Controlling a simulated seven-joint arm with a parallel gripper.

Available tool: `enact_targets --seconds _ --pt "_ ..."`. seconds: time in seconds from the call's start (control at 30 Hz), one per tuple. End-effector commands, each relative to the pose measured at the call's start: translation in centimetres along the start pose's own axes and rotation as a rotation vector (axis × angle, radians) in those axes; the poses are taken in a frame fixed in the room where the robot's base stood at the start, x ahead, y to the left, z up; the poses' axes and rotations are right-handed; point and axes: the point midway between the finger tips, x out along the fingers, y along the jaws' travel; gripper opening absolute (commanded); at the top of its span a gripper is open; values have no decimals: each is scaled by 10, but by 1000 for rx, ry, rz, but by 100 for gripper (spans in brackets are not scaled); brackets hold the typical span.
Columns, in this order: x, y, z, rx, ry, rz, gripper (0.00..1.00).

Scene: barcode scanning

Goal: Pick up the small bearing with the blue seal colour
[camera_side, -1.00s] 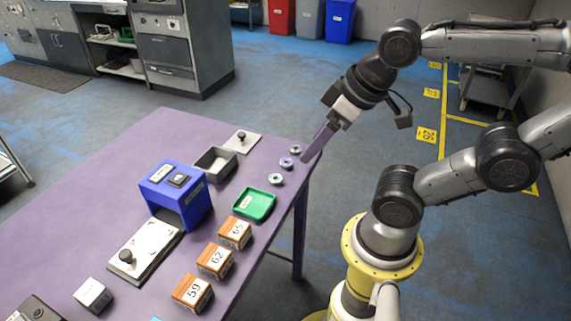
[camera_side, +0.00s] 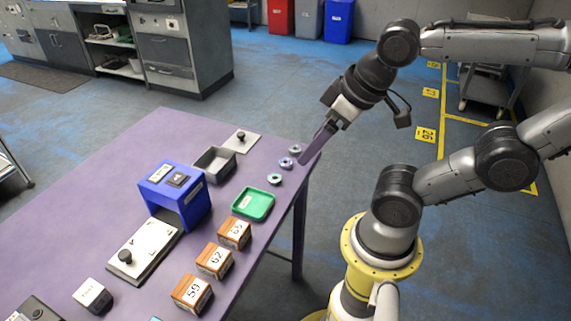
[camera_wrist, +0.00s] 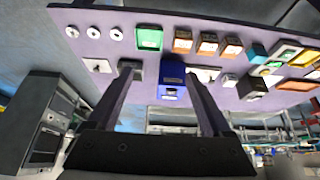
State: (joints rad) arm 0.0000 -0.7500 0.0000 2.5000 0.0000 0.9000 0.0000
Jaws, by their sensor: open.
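Three small ring-shaped bearings lie in a row near the right edge of the purple table in the side view. The middle bearing (camera_side: 286,162) looks the bluest; the far bearing (camera_side: 295,150) looks greyish and the near bearing (camera_side: 275,179) greenish-grey. The wrist view shows the three as pale rings at the upper left, the middle one (camera_wrist: 93,32) among them, with seal colours too small to tell.
A green tray (camera_side: 265,206) lies nearer than the bearings. A dark open bin (camera_side: 228,170), a blue scanner-like stand (camera_side: 160,199) and a plate with a knob (camera_side: 249,143) stand to the left. Several numbered wooden blocks (camera_side: 234,235) line the near right side of the table.

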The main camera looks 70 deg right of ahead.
Motion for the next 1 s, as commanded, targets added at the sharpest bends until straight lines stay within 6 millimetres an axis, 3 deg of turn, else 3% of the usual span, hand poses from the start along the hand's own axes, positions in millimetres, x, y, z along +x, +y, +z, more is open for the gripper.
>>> enact_targets --seconds 0.27,0.4,0.57,0.77,0.9,1.0 --pt "-2 0 -3 120 7 -1 84" --pt "-11 1 -26 308 35 -4 84" --pt "-5 14 -67 598 5 30 84" --pt "28 54 -116 987 -61 118 84" --pt "70 101 -138 1268 -126 211 84" --pt "105 140 -141 1439 -178 280 84"
